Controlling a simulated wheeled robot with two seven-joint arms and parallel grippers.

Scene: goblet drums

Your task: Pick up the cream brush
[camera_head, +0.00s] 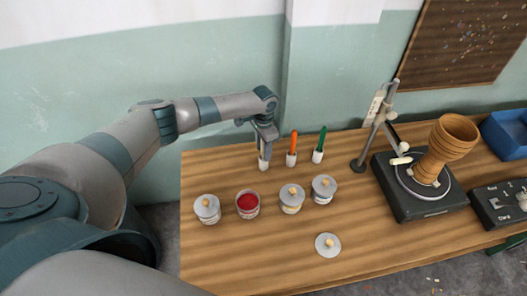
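My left gripper (265,142) points down over the leftmost white brush holder (263,164) at the back of the wooden table. The cream brush is mostly hidden by the gripper there; only a pale sliver shows between or behind the fingers. I cannot tell whether the fingers are closed on it. An orange brush (294,143) and a green brush (321,139) stand upright in their own white holders just to the right. My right gripper is out of view.
Lidded jars (207,209) and an open red paint jar (248,204) stand in front of the brushes. A loose lid (328,245) lies near the front. A goblet drum (444,146) sits on a black turntable (421,203), beside a metal stand (374,139).

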